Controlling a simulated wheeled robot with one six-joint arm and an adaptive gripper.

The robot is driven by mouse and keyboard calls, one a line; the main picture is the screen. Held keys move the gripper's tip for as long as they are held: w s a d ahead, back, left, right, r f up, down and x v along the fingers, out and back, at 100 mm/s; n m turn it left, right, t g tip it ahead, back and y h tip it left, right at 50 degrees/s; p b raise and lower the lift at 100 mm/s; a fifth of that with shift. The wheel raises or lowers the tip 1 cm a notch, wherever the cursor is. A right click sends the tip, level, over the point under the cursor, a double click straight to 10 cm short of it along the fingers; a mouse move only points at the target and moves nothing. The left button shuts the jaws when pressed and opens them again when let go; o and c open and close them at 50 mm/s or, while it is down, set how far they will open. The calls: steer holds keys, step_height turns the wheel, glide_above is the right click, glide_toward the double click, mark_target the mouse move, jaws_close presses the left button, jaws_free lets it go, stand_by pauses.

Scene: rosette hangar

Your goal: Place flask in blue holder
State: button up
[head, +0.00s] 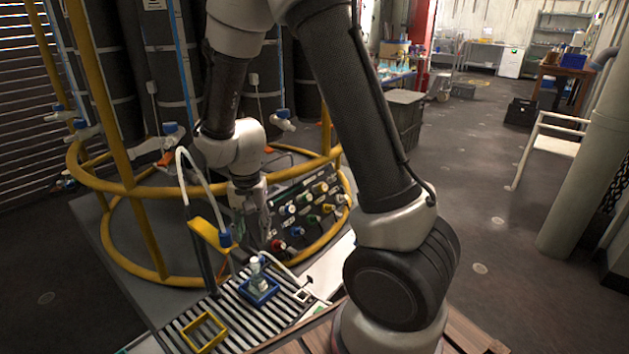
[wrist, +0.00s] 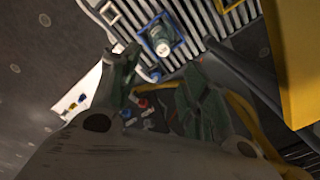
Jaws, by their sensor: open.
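The flask (head: 257,276), small and clear with a pale cap, stands upright in the blue holder (head: 262,296) on the slatted rack. In the wrist view the flask (wrist: 162,47) shows its white cap inside the square blue holder (wrist: 176,25). My gripper (head: 256,236) is above and behind the holder in the head view, beside the yellow bracket. In the wrist view my gripper (wrist: 162,66) has its two fingers spread apart, with nothing between them. The flask lies just past the fingertips and looks clear of them.
A yellow holder (head: 203,333) is on the rack (head: 235,320) at front left. A yellow bracket (head: 213,235) with a hose stands close to my gripper. A yellow ring frame (head: 120,186) and a panel of coloured knobs (head: 310,207) are behind it.

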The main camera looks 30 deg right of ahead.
steer(key=s+d+r+n+t, duration=0.1)
steer(key=s+d+r+n, duration=0.2)
steer(key=r, duration=0.5)
steer(key=s+d+r+t, duration=0.1)
steer(key=s+d+r, duration=0.1)
steer(key=d+r, duration=0.45)
steer(key=s+d+r+n+t, duration=0.2)
steer(key=s+d+r+n, duration=0.2)
steer(key=s+r, duration=0.6)
steer(key=s, duration=0.4)
steer(key=shift+d, duration=0.4)
